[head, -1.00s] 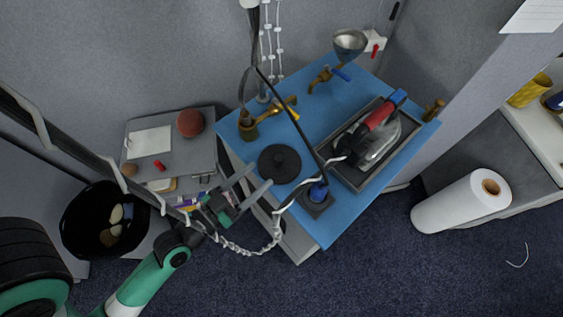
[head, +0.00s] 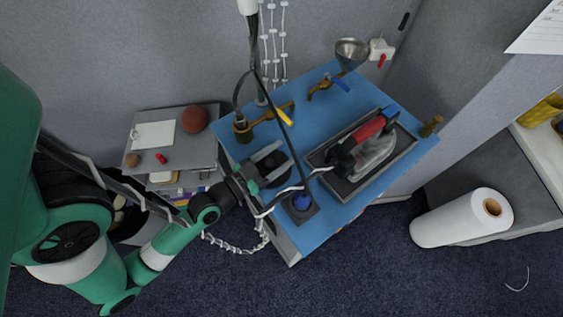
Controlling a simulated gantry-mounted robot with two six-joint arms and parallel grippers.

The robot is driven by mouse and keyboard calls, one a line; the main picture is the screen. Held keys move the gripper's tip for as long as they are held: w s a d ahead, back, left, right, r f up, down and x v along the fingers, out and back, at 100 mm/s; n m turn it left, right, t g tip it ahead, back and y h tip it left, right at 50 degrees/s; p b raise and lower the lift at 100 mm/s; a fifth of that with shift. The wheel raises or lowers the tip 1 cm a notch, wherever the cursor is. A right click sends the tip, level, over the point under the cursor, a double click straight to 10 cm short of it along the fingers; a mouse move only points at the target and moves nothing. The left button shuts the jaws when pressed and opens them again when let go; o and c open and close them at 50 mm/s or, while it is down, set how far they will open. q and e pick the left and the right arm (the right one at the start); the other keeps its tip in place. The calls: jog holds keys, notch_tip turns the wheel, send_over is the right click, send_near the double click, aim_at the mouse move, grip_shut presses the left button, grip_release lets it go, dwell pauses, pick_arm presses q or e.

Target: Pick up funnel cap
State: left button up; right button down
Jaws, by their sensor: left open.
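The funnel cap (head: 273,167), which I take to be the round black lid, lies on the blue table top (head: 310,130) near its left edge. My left gripper (head: 283,163) is open over the lid, its two fingers on either side of it in the head view. The gripper partly covers the lid. I cannot tell whether the fingers touch it or how high they are above it. A metal funnel (head: 350,52) stands at the table's back corner. My right gripper is not in view.
A clothes iron (head: 368,150) rests in a dark tray to the right. Brass taps (head: 327,88) stand behind. A dark cable crosses the table near my gripper. A grey side cabinet (head: 190,150) stands left.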

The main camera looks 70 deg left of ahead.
aim_at(279, 161)
pick_arm(q)
jog(key=shift+s+f, duration=0.1)
jog(key=shift+s, duration=0.15)
jog(key=shift+c, duration=0.5)
grip_shut()
jog(key=shift+r+p, duration=0.45)
jog(key=shift+r, duration=0.1)
notch_tip(279, 161, up, 3)
jog(key=p, duration=0.4)
jog(key=shift+r, duration=0.2)
jog(key=s+d+r+p, duration=0.2)
jog(key=d+r+p, duration=0.2)
jog(key=d+p, duration=0.2)
jog(key=s+d+r+p, duration=0.3)
jog(key=d+r+p, duration=0.1)
jog(key=d+p, duration=0.3)
jog(key=shift+s+r+p, duration=0.3)
jog(key=shift+s+p, duration=0.05)
jog(key=shift+p, duration=0.65)
